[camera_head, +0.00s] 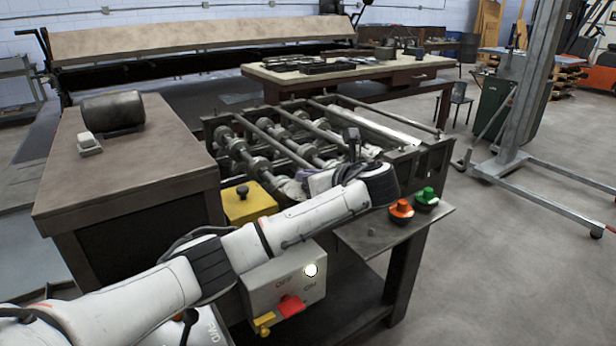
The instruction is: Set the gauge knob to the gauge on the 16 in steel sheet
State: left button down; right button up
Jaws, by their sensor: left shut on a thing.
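My left arm reaches in from the lower left to the front of the roll-forming machine (300,140). My left gripper (312,181) is at the machine's front edge, partly hidden by its own wrist and arm. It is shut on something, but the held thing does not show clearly. A black knob (243,192) stands on a yellow box (250,206) to the left of the gripper, apart from it. I cannot tell whether this is the gauge knob. No sheet with a readable gauge mark shows. My right gripper is not in view.
A grey switch box (270,285) marked OFF and ON hangs below my arm. An orange button (401,210) and a green button (427,198) sit on the right shelf (375,238). A brown cabinet (130,165) stands left. Open floor lies right.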

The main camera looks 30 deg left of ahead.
pick_arm(q)
jog(key=shift+g, duration=0.3)
jog(key=c, duration=1.9)
grip_release()
jog(key=shift+o, duration=0.2)
jog(key=shift+d, duration=0.1)
jog(key=v, duration=1)
jog(key=shift+s+f, duration=0.1)
jog(key=shift+s, duration=0.1)
